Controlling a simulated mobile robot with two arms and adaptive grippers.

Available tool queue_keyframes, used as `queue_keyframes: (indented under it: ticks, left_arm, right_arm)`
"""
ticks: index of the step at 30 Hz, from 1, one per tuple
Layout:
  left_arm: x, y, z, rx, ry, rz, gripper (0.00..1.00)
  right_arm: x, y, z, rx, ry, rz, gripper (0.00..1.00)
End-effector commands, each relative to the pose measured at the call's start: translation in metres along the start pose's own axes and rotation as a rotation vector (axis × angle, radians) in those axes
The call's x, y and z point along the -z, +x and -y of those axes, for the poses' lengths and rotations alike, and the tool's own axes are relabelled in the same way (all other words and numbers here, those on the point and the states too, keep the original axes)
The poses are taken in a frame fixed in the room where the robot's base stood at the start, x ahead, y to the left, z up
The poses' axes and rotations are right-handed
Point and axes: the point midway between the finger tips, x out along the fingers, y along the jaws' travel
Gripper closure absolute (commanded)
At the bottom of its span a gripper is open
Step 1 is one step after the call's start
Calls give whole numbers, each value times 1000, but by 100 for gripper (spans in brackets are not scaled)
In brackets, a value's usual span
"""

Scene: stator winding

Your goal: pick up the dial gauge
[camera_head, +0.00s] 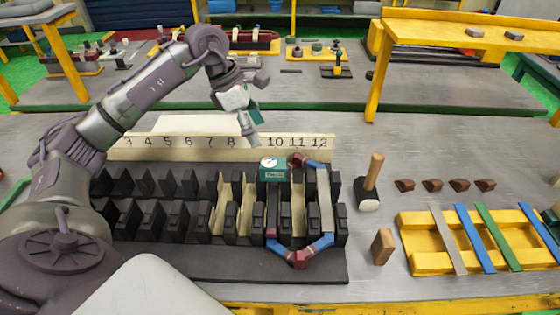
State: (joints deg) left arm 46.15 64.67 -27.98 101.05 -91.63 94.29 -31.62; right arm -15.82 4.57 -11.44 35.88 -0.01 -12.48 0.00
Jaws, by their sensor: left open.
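The dial gauge (272,174), a small teal block with a pale round dial on top, sits on the black slotted stator fixture (180,262), just below the number 10 on the cream number strip (190,155). My left arm comes in from the left, and my left gripper (251,138) hangs above the strip, up and slightly left of the gauge. The gripper is open and apart from the gauge. A small teal patch shows beside its fingers; I cannot tell what it is. My right gripper is not in view.
A red and blue coil (322,243) lies around slots right of the gauge. A mallet (370,185) stands to the right, near a wooden block (382,246), several brown wedges (432,185) and a yellow rack (420,262) with coloured strips. A yellow shelf stands behind.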

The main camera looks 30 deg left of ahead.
Motion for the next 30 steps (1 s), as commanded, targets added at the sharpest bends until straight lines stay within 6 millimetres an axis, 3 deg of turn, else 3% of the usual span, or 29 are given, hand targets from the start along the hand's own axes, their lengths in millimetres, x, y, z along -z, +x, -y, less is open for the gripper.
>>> queue_keyframes:
  ticks: [9, 15, 21, 25, 30]
  left_arm:
    - [0, 58, 1, 5, 1, 0, 27]
    - [0, 72, 0, 3, 0, 1, 27]
    - [5, 97, -5, 7, -2, 0, 27]
    - [5, 115, -6, 5, -1, 2, 27]
    - [6, 123, -7, 0, 2, 1, 27]
  right_arm:
    - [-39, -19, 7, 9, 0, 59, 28]
    - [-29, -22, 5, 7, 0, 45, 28]
    - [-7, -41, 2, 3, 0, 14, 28]
    - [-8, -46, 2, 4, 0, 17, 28]
    - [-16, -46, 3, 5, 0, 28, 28]
